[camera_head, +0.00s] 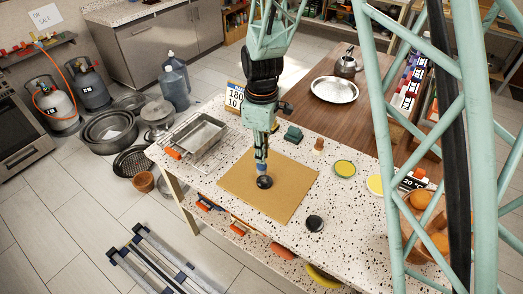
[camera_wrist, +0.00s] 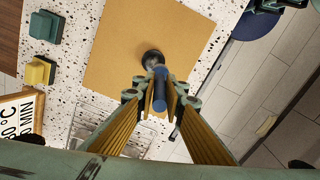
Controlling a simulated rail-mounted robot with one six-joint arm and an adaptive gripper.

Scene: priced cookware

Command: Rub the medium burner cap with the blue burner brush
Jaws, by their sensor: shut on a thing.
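My gripper (camera_head: 262,152) is shut on the blue burner brush (camera_wrist: 160,98), which points down over the tan mat (camera_head: 235,192). A round black burner cap (camera_head: 265,183) lies on the mat at the brush's lower end; it also shows in the wrist view (camera_wrist: 152,57), just beyond the brush. The brush's lower end overlaps the cap in view, and I cannot tell whether they touch. A second black cap (camera_head: 314,223) lies on the speckled counter, off the mat to the right. I cannot tell from size which cap is the medium one.
A price sign (camera_head: 235,97) stands behind the tray. The mat around the cap is clear.

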